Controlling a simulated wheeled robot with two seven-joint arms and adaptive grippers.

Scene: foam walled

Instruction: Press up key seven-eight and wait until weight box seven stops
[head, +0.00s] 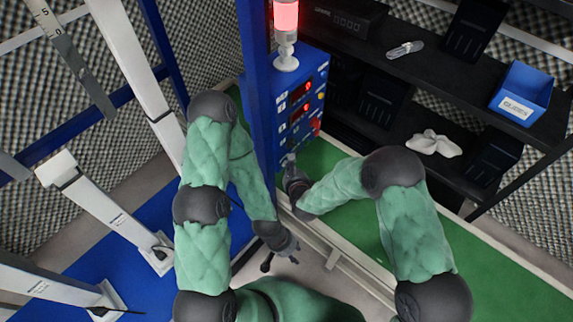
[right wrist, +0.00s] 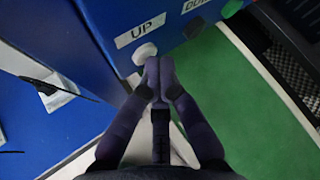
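A blue control box (head: 285,88) with red-lit displays stands at the centre of the head view. In the right wrist view, a white button (right wrist: 145,53) sits under a label reading "UP" (right wrist: 140,30). My right gripper (right wrist: 160,62) is shut and empty, its fingertips overlapping the button's right edge in the picture; I cannot tell whether they touch it. In the head view my right gripper (head: 291,162) is at the box's lower end. My left gripper (head: 283,252) hangs low, away from the box; its finger opening is unclear. I cannot identify a weight box.
A red-lit signal lamp (head: 286,18) stands on the box. A blue post (head: 256,60) rises beside it. Dark shelves (head: 450,60) at the right hold a blue bin (head: 522,92) and a white cloth-like item (head: 433,143). White metal frames (head: 110,215) stand at the left.

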